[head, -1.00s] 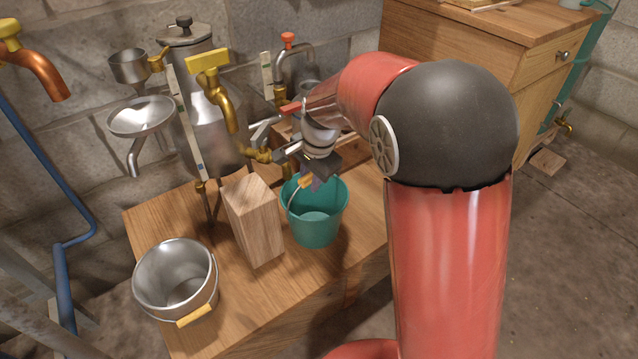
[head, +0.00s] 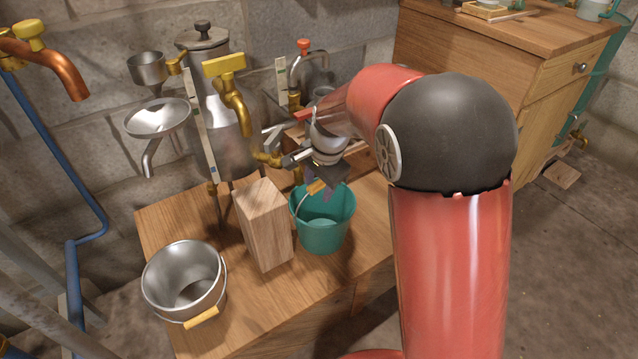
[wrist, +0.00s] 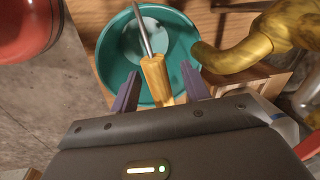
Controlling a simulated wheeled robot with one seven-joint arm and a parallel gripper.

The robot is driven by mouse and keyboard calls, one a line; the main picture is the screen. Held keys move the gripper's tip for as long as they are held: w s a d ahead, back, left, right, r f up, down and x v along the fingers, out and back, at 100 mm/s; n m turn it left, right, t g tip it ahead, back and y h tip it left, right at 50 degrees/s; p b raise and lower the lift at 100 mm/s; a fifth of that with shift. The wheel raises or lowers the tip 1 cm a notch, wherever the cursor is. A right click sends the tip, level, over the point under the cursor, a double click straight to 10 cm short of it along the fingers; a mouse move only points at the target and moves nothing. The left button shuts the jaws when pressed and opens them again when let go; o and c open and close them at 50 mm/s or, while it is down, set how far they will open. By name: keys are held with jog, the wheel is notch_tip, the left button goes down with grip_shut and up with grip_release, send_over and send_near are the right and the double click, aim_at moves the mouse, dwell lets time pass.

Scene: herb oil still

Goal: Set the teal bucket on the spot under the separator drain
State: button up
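The teal bucket (head: 322,238) stands upright on the wooden bench, right of a wooden block. Its wire handle is raised, with a yellow wooden grip (wrist: 157,78). My gripper (wrist: 158,82) is over the bucket, pointing down. Its two dark fingers are apart, one on each side of the handle grip, with gaps showing. In the head view my gripper (head: 320,184) partly hides the bucket's far rim. A brass spout (wrist: 245,50) reaches over or close beside the bucket's rim in the wrist view. I cannot tell which spot is under the separator drain.
The wooden block (head: 264,225) stands close left of the teal bucket. A metal bucket (head: 183,280) with a yellow grip stands at the bench's left front. A large brass tap (head: 228,85) and steel vessel (head: 205,40) rise behind. The bench (head: 285,305) is bare in front.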

notch_tip(320, 180, up, 8)
jog(key=s+d, duration=0.1)
jog(key=shift+f+p, duration=0.15)
jog(key=shift+p, duration=0.25)
jog(key=s+d+r+n+t, duration=0.2)
jog(key=s+d+r+n, duration=0.4)
jog(key=s+d, duration=0.55)
jog(key=s+d+n+t+h, duration=0.1)
jog(key=s+d+n+t, duration=0.1)
jog(key=s, duration=1.1)
jog(key=shift+s+d+f+n+h, duration=0.3)
jog(key=shift+d+n, duration=0.3)
jog(key=shift+d, duration=0.25)
jog(key=shift+w, duration=0.1)
